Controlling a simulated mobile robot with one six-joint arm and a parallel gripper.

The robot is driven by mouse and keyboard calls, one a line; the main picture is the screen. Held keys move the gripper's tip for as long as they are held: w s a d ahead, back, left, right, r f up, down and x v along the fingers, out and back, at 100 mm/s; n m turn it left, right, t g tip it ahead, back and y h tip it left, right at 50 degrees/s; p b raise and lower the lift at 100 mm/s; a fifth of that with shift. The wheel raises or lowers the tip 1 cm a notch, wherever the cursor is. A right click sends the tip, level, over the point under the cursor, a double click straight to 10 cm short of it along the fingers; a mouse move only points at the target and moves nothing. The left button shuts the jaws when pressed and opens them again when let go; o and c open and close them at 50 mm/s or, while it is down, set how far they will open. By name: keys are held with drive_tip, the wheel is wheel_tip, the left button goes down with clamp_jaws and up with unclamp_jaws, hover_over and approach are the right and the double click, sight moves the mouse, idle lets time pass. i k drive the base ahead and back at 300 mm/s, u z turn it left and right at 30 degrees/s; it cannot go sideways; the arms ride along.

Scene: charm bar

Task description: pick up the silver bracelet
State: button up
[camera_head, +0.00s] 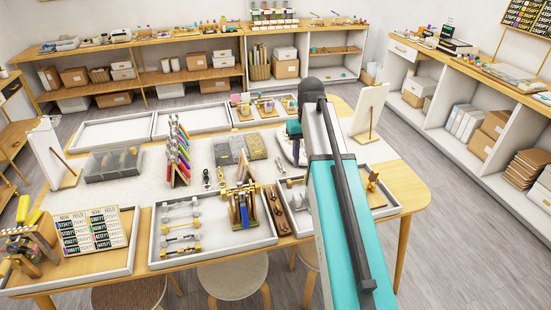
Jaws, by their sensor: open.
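I cannot pick out the silver bracelet for certain. Small silver-coloured pieces lie on a rack (181,226) in the white front tray (213,262), too small to tell apart. My teal and grey arm reaches in from the lower right over the table. My gripper (296,152) is beyond the arm, low over a round pale dish (283,147) at the table's right-centre. It is open, small and partly hidden by my arm, and I see nothing held in it. What lies directly under it is hidden.
Empty white trays (112,130) lie at the back. Stools (234,281) stand in front.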

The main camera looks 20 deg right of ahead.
sight(280, 164)
drive_tip(key=i, duration=0.95)
drive_tip(key=z, duration=0.05)
